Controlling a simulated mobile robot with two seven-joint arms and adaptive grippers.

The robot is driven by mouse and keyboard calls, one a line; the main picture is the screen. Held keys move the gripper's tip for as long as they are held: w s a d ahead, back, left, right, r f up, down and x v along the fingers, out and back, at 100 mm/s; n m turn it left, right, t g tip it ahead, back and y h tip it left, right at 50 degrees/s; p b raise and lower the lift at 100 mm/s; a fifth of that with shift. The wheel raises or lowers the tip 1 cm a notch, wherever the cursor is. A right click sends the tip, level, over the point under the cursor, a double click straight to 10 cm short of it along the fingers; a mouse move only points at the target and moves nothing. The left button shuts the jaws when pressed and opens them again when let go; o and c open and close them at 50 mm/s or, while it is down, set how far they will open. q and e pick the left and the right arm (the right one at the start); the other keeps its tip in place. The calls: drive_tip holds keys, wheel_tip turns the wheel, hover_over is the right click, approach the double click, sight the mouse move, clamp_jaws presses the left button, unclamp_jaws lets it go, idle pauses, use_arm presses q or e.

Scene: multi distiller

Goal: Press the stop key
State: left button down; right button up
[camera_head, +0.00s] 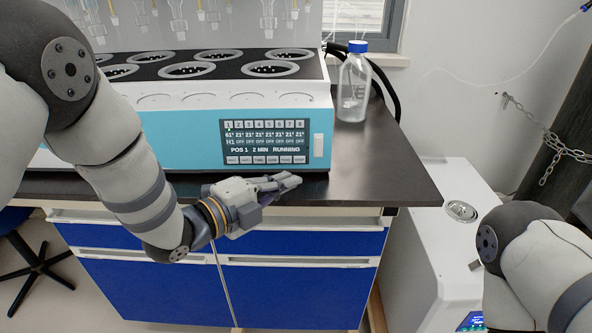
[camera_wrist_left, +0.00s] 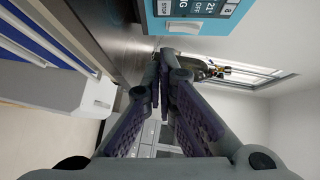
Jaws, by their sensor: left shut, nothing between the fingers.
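The teal multi distiller (camera_head: 180,130) stands on the dark bench, its control panel (camera_head: 265,142) facing me. The display reads "POS 1 2 MIN RUNNING". A row of small keys (camera_head: 265,160) runs along its bottom edge; their labels are too small for me to tell which is stop. My left gripper (camera_head: 286,181) is shut and empty, just in front of and below the panel's right part, apart from the keys. In the left wrist view the shut fingers (camera_wrist_left: 159,68) point ahead, and part of the panel (camera_wrist_left: 195,7) shows at the top. My right gripper is out of view.
A clear bottle with a blue cap (camera_head: 353,90) stands right of the distiller. The bench top (camera_head: 390,165) is clear at its right front. Blue drawers (camera_head: 300,290) lie below. A white machine (camera_head: 445,235) stands to the right, near my right arm.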

sight(299, 160)
use_arm(q)
drive_tip(key=x, duration=0.3)
drive_tip(key=shift+w+d+f, duration=0.15)
drive_tip(key=shift+w+f, duration=0.1)
drive_tip(key=shift+w, duration=0.05)
drive_tip(key=shift+w+f+b, duration=0.25)
drive_tip(key=shift+w+b, duration=0.2)
drive_tip(key=shift+w, duration=0.8)
drive_tip(key=shift+w+r, duration=0.1)
drive_tip(key=shift+w, duration=0.4)
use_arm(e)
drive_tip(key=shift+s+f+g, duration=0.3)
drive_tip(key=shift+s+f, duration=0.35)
use_arm(q)
drive_tip(key=shift+w, duration=0.1)
